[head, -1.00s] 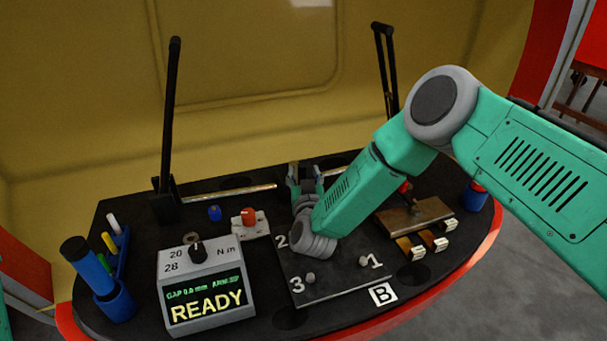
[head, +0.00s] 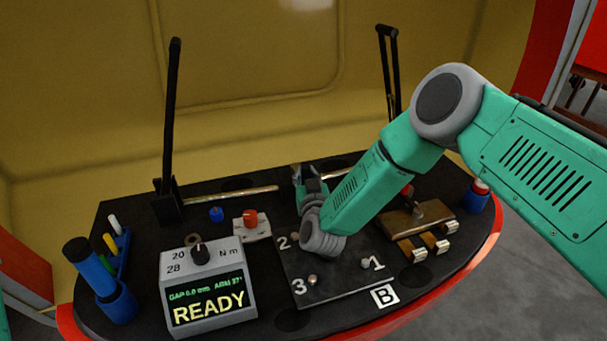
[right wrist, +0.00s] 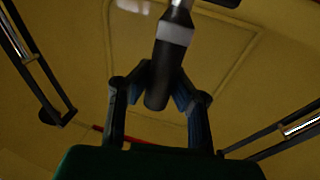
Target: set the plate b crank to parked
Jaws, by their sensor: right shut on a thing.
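Plate B (head: 345,281) is the dark square plate marked 1, 2 and 3, with the B label (head: 384,296) at its front right. My right gripper (head: 308,175) is over the plate's far edge. In the right wrist view its fingers are shut on a dark round handle (right wrist: 157,88) with a pale band and a shiny shaft above it. Whether this is the crank's handle cannot be told for sure; the arm and wrist hide the far part of the plate. My left gripper is out of view.
A READY display box (head: 207,285) stands left of the plate. A tall black lever (head: 170,110) rises at the back left, another (head: 388,75) at the back right. Brass pieces (head: 411,248) and a blue cup (head: 473,203) are to the right. A red knob (head: 250,218) sits behind the box.

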